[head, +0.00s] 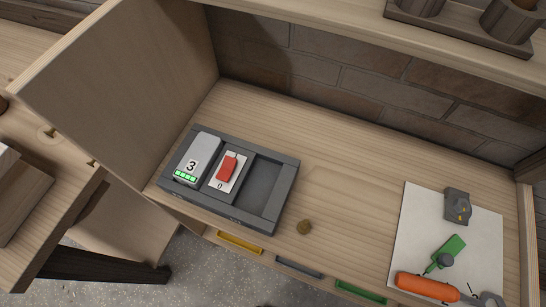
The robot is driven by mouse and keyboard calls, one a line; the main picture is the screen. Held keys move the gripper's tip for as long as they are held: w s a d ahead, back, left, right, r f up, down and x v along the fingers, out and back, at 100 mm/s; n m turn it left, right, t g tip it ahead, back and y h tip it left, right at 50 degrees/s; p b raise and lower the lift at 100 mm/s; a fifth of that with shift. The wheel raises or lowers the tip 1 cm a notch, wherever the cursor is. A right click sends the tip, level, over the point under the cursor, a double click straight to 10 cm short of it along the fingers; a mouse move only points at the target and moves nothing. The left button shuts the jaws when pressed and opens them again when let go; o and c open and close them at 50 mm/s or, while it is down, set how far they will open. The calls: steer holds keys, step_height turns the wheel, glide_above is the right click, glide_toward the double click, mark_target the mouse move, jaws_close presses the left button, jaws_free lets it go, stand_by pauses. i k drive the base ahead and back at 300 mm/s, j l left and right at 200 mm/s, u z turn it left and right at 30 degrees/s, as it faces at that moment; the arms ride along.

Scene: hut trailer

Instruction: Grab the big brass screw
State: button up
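A small round brass-coloured piece (304,227) lies on the wooden shelf, just right of the grey tray's front corner. It may be a screw seen head-on; its shank cannot be made out. Two smaller brass-toned pieces, one at the left (48,133) and one farther right (92,162), are on the wooden surface at the left edge. They look like small screws or pegs, but I cannot tell which. My gripper is not in view.
A grey tray (240,219) holds a block marked 3 and a red switch; its right compartment is empty. White paper (413,222) at right bears grey and green parts and an orange-handled tool. A wooden panel (130,75) stands at left.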

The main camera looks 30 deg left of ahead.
mark_target(303, 228)
steer(key=u, duration=0.7)
